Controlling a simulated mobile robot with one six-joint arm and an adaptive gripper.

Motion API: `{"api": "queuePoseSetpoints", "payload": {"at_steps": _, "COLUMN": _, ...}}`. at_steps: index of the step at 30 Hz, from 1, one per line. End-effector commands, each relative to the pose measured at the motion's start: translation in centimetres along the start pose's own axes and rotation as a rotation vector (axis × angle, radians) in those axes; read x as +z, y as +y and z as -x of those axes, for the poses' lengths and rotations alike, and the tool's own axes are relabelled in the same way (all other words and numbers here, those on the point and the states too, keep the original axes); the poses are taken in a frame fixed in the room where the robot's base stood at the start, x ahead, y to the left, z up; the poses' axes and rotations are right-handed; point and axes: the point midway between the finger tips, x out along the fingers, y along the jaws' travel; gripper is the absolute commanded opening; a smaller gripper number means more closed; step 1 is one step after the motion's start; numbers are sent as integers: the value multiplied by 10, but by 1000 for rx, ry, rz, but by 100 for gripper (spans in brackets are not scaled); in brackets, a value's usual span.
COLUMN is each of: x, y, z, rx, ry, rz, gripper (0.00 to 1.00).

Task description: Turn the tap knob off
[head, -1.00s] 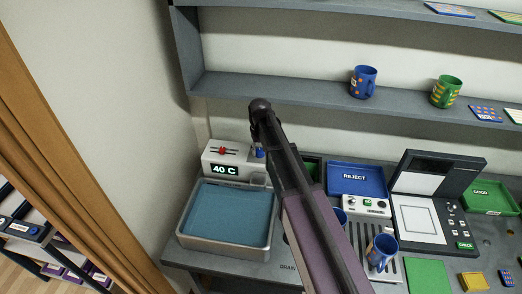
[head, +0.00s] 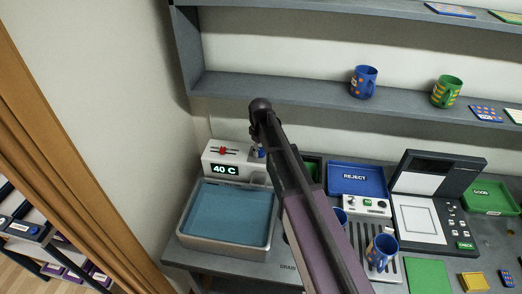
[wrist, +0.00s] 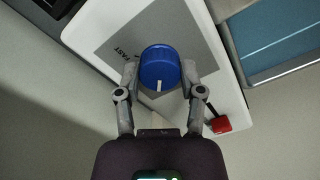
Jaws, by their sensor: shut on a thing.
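The tap knob (wrist: 159,66) is a round blue knob with a white pointer mark, seen in the wrist view on top of the white tap box. My gripper (wrist: 160,76) has a finger on each side of the knob and is shut on it. The white mark points toward my gripper's palm. In the head view the white tap box (head: 210,155) reads 40 C, and my arm hides most of the knob and gripper.
A sink basin (head: 184,239) full of blue water stands in front of the tap box. A red slider (wrist: 221,124) is on the box near my right finger. A blue REJECT tray (head: 354,178), blue mugs (head: 381,252) and a wall shelf (head: 290,92) are nearby.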

Motion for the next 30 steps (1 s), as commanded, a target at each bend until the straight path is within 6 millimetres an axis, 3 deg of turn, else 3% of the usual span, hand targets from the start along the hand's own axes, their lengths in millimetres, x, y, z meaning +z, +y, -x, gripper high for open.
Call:
{"api": "queuePoseSetpoints", "payload": {"at_steps": 6, "x": 3, "y": -2, "z": 0, "rx": -5, "ry": -6, "rz": 0, "gripper": 3}}
{"api": "queuePoseSetpoints", "payload": {"at_steps": 7, "x": 3, "y": -2, "z": 0, "rx": -5, "ry": -6, "rz": 0, "gripper": 56}}
{"api": "queuePoseSetpoints", "payload": {"at_steps": 10, "x": 2, "y": -2, "z": 0, "rx": -4, "ry": -5, "rz": 0, "gripper": 85}}
{"api": "queuePoseSetpoints", "payload": {"at_steps": 27, "x": 1, "y": 0, "z": 0, "rx": -1, "ry": -1, "rz": -2, "gripper": 85}}
{"api": "queuePoseSetpoints", "payload": {"at_steps": 30, "x": 8, "y": 0, "z": 0, "rx": 0, "ry": 0, "rz": -20, "gripper": 85}}
